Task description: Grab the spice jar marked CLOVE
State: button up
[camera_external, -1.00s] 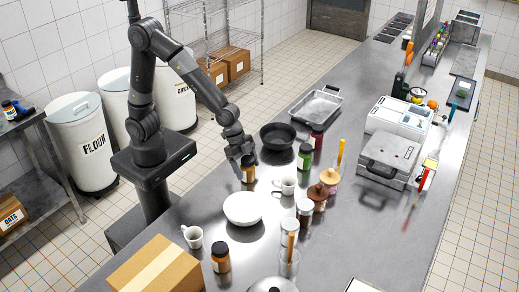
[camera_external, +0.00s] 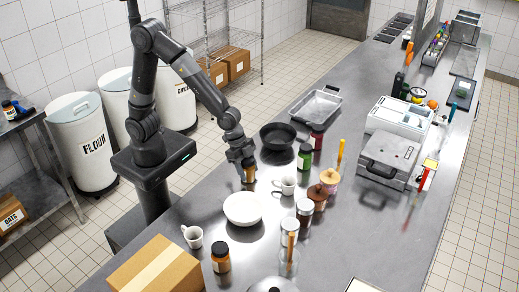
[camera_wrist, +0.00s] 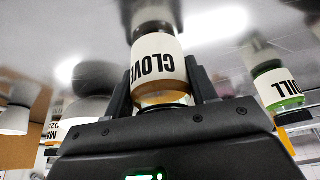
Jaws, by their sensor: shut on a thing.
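The spice jar marked CLOVE (camera_wrist: 158,65) shows in the wrist view with its white label upside down, between the two fingers of my gripper (camera_wrist: 160,88). The fingers are shut on its sides. In the external view my gripper (camera_external: 246,163) is over the worktop, just behind the white bowl, and the clove jar (camera_external: 250,175) shows below it, partly covered by the fingers. I cannot tell whether the jar touches the worktop.
A white bowl (camera_external: 243,208) stands in front of the jar and a white mug (camera_external: 287,185) to its right. A black pan (camera_external: 277,136) and a green jar (camera_external: 304,157) are behind. A carton (camera_external: 155,268) and an orange-brown jar (camera_external: 221,258) are near the front.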

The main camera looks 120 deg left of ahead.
jog(key=shift+c, duration=0.7)
jog(key=shift+r, duration=0.1)
